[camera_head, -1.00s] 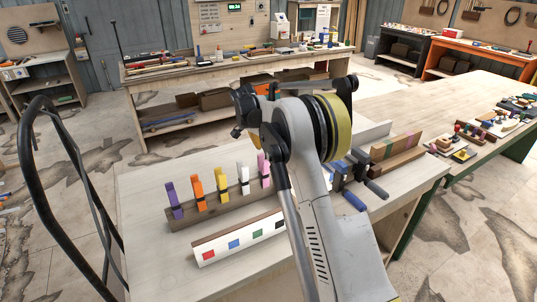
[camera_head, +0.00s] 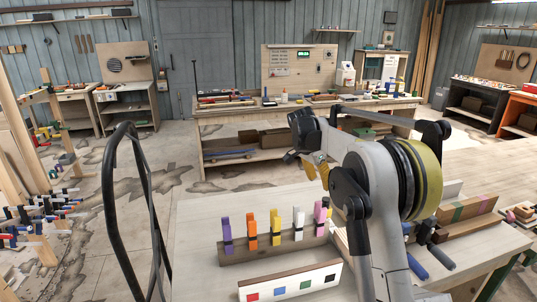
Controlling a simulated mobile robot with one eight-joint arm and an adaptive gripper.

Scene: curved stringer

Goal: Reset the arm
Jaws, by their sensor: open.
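My arm rises from the lower right of the head view and folds over at a joint with a yellow band. My gripper (camera_head: 303,160) shows as dark parts at the far left end of the folded arm, above the back edge of the near workbench (camera_head: 200,225). It is open, with nothing clearly held. A small yellow piece shows just right of it; I cannot tell whether it belongs to the gripper. The arm hides part of the bench behind it.
A wooden rack (camera_head: 270,248) holds several coloured clamps. In front lies a white-faced block with coloured squares (camera_head: 292,284). Blue-handled clamps (camera_head: 427,245) and wooden strips (camera_head: 468,212) are right of my arm. A long bench (camera_head: 225,112) stands behind.

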